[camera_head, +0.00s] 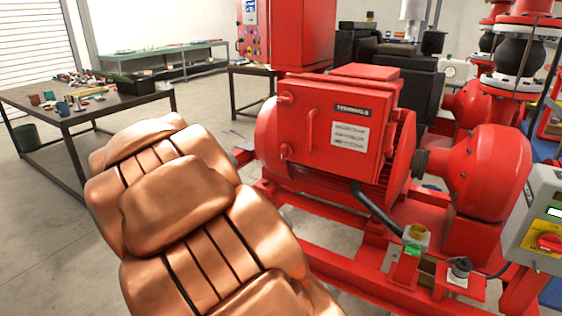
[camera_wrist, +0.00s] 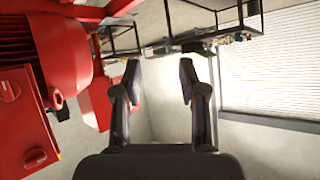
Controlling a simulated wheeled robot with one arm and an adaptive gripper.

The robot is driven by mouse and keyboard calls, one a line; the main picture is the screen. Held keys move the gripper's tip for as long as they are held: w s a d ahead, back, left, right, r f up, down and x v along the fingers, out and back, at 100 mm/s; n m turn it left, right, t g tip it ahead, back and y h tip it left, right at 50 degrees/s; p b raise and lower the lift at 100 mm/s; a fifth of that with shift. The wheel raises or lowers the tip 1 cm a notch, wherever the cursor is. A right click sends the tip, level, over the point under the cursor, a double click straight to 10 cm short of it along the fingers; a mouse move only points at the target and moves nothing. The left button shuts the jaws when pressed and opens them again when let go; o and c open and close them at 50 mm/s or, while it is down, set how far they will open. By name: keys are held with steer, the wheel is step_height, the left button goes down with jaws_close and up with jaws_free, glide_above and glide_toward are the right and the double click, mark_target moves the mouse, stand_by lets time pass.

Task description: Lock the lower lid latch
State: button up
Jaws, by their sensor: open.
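The red terminal box (camera_head: 335,125), marked TERMINALS, sits on the red motor with its lid facing me. An upper lid latch (camera_head: 286,98) and a lower lid latch (camera_head: 286,150) are on the lid's left edge. The upper one looks turned sideways and the lower one looks nearly upright. My gripper (camera_wrist: 160,72) is open in the wrist view, with nothing between its fingers. That view is upside down, and the box (camera_wrist: 18,135) shows at its left, apart from the fingers. My copper-coloured arm hides the gripper in the head view.
The red pump (camera_head: 490,170) and its pipework stand right of the motor. A grey control box (camera_head: 540,220) is at the right edge. A worktable (camera_head: 100,105) with small items stands at the left. Open floor lies between the table and my arm.

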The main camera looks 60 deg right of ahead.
steer(key=d+m+h+b, duration=0.1)
steer(key=d+m+h, duration=0.15)
steer(key=d, duration=0.45)
steer(key=m+g+h+b, duration=0.4)
steer(key=m+g+h, duration=0.2)
steer(key=g+h, duration=0.3)
glide_toward(282, 150)
steer(key=d, duration=0.2)
steer(key=shift+y, duration=0.25)
steer(key=shift+w+d+r, duration=0.1)
steer(key=shift+w+d, duration=0.05)
steer(key=shift+d, duration=1.75)
steer(key=shift+w+d+r, duration=0.1)
steer(key=shift+w+d, duration=0.05)
steer(key=shift+d, duration=1.8)
jaws_close()
